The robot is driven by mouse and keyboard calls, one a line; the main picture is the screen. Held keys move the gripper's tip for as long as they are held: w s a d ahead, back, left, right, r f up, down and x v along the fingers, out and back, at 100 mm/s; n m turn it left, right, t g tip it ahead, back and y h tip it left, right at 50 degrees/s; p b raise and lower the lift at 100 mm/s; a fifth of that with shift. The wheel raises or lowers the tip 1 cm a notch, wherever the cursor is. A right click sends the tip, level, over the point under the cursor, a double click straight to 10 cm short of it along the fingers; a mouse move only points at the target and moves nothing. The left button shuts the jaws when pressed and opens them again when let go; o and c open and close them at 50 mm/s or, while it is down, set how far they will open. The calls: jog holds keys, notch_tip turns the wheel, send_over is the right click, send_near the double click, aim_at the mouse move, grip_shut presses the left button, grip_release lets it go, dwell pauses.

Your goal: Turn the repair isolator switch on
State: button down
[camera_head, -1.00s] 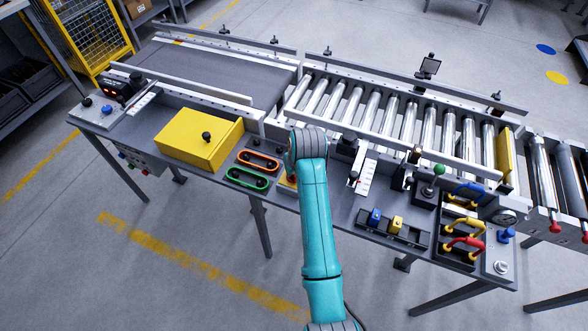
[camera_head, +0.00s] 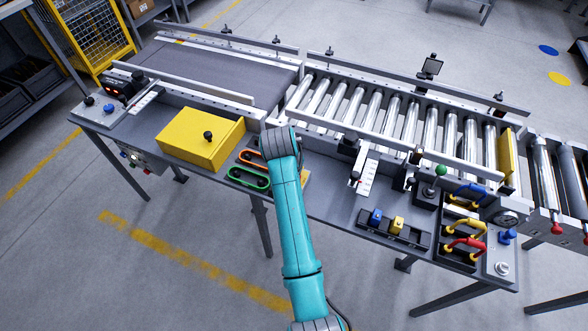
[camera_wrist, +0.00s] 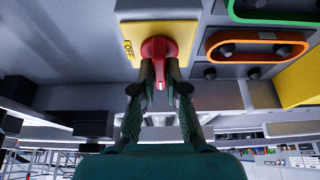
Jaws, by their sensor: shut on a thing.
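The isolator switch is a red rotary knob (camera_wrist: 159,48) on a yellow plate (camera_wrist: 187,32), seen in the wrist view. Lettering that looks like "OFF" shows at the plate's left. The knob's handle points down in that view. My gripper (camera_wrist: 160,74) has its two fingers closed on either side of the red handle. In the head view, my arm hides the knob and my gripper; only a small piece of the yellow plate (camera_head: 305,177) shows right of the arm.
An orange oval handle (camera_head: 254,159) and a green one (camera_head: 248,178) sit just left of my arm. A yellow box (camera_head: 198,142) stands further left. A slide scale (camera_head: 368,176) and blue and yellow switches (camera_head: 397,226) are to the right. Rollers (camera_head: 380,105) lie behind.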

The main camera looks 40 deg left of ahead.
jog(key=shift+m, duration=0.3)
jog(key=c, duration=1.2)
grip_release()
jog(key=v, duration=1.2)
jog(key=shift+a, duration=0.1)
